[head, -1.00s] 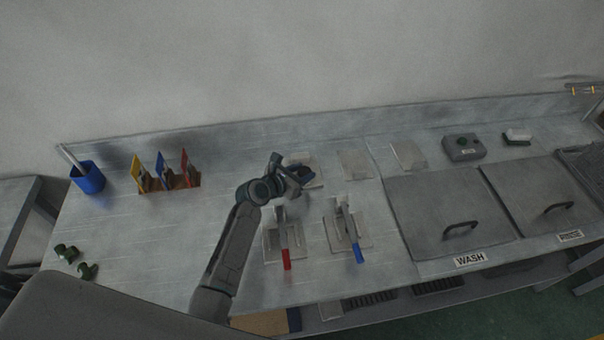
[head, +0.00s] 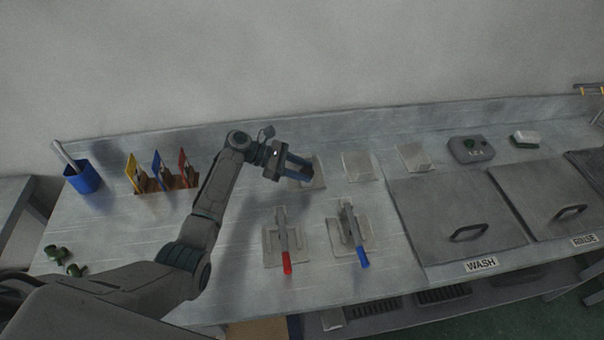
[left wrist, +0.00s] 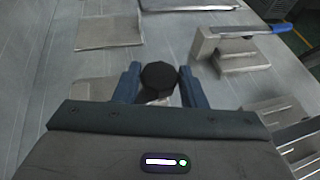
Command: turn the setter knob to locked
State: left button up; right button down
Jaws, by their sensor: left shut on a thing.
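The setter knob is a round black knob that shows from above in the left wrist view (left wrist: 158,76). My left gripper (left wrist: 158,84) has one blue finger on each side of the knob and is shut on it. In the head view my left gripper (head: 297,168) is over a pale plate (head: 317,180) at the back of the bench, and it hides the knob there. I cannot read any mark for the knob's locked position. My right gripper is in neither view.
Two clamps, with a red handle (head: 287,262) and a blue handle (head: 363,257), stand in front of my left gripper. Coloured cards (head: 157,170) and a blue cup (head: 86,178) are at left. Lidded tanks (head: 455,215) and a grey button box (head: 470,149) are at right.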

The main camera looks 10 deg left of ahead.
pick_arm(q)
jog(key=m+g+b, duration=0.2)
jog(key=g, duration=0.1)
jog(key=m+g+b, duration=0.1)
jog(key=m, duration=0.1)
jog(key=shift+w+f+g, duration=0.2)
jog(key=shift+w+g, duration=0.1)
jog(key=shift+r+m+g+y+b, duration=0.1)
jog(key=shift+m+g+y+b, duration=0.4)
jog(key=shift+m+g+b, duration=0.55)
jog(key=o, duration=1)
jog(key=shift+r, duration=0.1)
